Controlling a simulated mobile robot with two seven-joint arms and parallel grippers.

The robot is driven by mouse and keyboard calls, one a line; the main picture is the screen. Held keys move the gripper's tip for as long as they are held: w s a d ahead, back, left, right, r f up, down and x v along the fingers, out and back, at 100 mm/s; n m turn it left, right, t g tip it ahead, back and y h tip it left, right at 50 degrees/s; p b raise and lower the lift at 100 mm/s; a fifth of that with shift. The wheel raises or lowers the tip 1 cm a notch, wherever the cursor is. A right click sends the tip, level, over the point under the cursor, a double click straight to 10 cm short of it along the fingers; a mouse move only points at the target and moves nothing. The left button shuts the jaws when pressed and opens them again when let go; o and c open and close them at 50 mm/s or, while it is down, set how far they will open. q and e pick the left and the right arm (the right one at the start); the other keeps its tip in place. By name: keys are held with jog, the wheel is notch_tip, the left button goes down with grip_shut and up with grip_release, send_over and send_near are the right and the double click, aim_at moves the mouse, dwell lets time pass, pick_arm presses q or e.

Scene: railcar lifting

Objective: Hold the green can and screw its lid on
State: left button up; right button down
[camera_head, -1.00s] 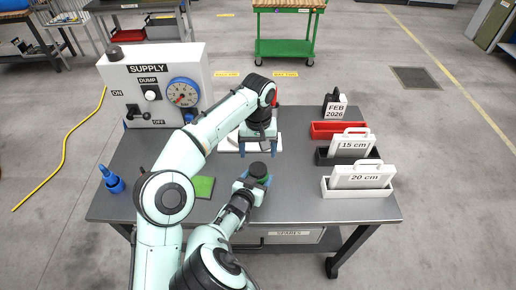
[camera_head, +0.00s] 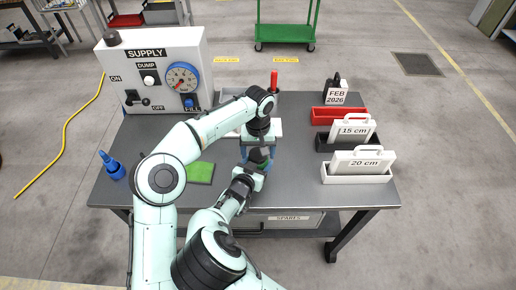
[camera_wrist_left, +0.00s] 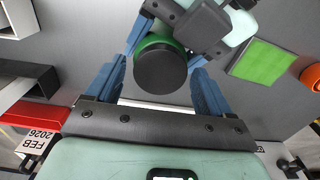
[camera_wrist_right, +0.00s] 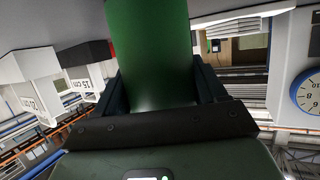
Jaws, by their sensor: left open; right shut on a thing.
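The green can (camera_wrist_right: 150,45) is upright between the fingers of my right gripper (camera_head: 257,172), which is shut on it above the bench. A dark round lid (camera_wrist_left: 160,70) sits over the can's top in the left wrist view; how tightly it is on cannot be told. My left gripper (camera_head: 259,153) points down over the can from above. Its blue fingers are open, one on each side of the lid, with gaps visible in the left wrist view. In the head view the left gripper hides most of the lid and can.
A supply panel (camera_head: 155,75) with a dial stands at the back left. Red (camera_head: 338,116), black and white trays line the right side. The front right of the bench (camera_head: 300,188) is clear.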

pick_arm(q)
jog(key=c, duration=1.1)
jog(key=m, duration=1.2)
jog(key=o, duration=1.1)
jog(key=shift+o, duration=0.2)
jog(key=shift+r, duration=0.1)
jog(key=shift+r, duration=2.2)
jog(key=shift+c, duration=0.2)
